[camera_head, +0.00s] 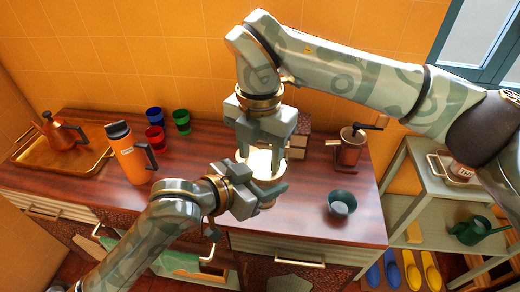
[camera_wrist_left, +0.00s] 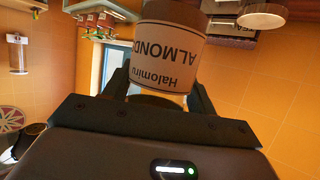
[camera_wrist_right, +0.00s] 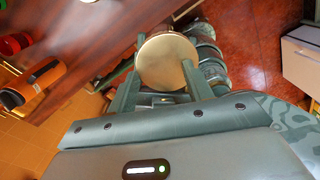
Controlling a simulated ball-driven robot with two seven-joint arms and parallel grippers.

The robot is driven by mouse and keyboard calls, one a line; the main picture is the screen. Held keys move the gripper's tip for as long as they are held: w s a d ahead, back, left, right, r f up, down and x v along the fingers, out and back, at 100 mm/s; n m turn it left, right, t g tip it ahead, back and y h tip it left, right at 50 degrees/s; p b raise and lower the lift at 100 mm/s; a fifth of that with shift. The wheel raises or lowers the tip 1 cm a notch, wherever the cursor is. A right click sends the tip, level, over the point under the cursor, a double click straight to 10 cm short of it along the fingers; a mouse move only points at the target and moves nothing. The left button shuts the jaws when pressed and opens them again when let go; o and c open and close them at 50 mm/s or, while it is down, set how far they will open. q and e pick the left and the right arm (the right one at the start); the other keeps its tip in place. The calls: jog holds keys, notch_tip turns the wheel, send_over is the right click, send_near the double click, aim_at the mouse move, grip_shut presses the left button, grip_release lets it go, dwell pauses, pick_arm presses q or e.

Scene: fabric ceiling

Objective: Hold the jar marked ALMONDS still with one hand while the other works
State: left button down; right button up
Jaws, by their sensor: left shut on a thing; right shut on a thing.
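The ALMONDS jar (camera_head: 259,160) is over the front of the counter, partly hidden by both grippers. In the left wrist view its white label (camera_wrist_left: 172,52) reads "Halomiru ALMOND", upside down, with the last letter out of sight. My left gripper (camera_head: 264,184) is shut on the jar's body from the front left. My right gripper (camera_head: 264,140) comes down from above and is shut on the jar's round tan lid (camera_wrist_right: 167,62), a finger on each side. I cannot tell whether the lid sits fully on the jar.
An orange flask (camera_head: 130,155), blue, red and green cups (camera_head: 181,121) and a copper kettle (camera_head: 62,138) on a tray stand left. A copper pot (camera_head: 350,146) and a dark bowl (camera_head: 342,203) are right. Wooden drawers (camera_head: 298,146) stand behind. The counter's front edge is close.

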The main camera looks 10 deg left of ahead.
jog(key=shift+f, duration=0.2)
jog(key=n, duration=0.5)
jog(key=shift+s+d, duration=0.1)
jog(key=shift+s, duration=0.15)
jog(key=shift+c, duration=0.2)
jog(key=o, duration=1)
jog(key=shift+o, duration=0.3)
notch_tip(320, 180, up, 4)
jog(key=shift+w+r, duration=0.1)
jog(key=shift+o, duration=0.6)
jog(key=shift+r, duration=0.25)
jog(key=shift+o, duration=0.6)
jog(key=r, duration=0.1)
jog(key=d+r, duration=0.1)
jog(key=r, duration=0.1)
jog(key=shift+w, duration=0.1)
notch_tip(320, 180, down, 8)
jog(key=shift+r, duration=0.15)
jog(key=shift+c, duration=0.2)
